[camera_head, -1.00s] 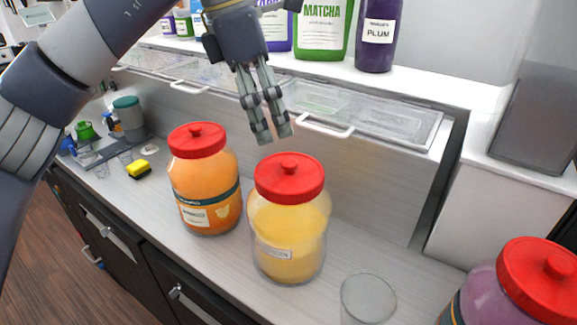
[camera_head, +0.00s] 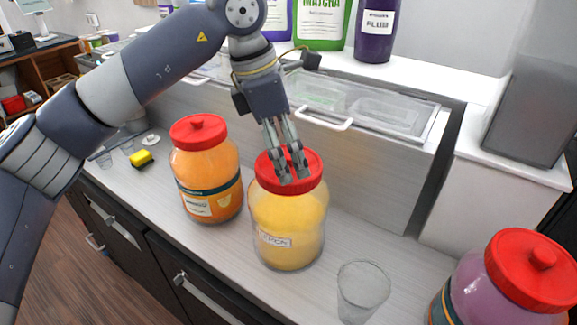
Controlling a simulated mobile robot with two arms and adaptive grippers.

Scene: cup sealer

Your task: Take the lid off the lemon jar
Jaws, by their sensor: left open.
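The lemon jar (camera_head: 290,232) stands upright on the counter, filled with yellow, with a small label on its front. Its red lid (camera_head: 312,180) is on top. My left gripper (camera_head: 292,178) points down at the lid, its fingers in front of and over the lid's middle. The fingers are open and hide the lid's knob. I cannot tell whether they touch the lid. My right gripper is not in view.
An orange jar (camera_head: 207,180) with a red lid stands close on the left. An empty clear cup (camera_head: 361,288) stands at the front right, and a purple jar (camera_head: 480,290) at the right edge. A bin shelf with a handle (camera_head: 324,120) is behind.

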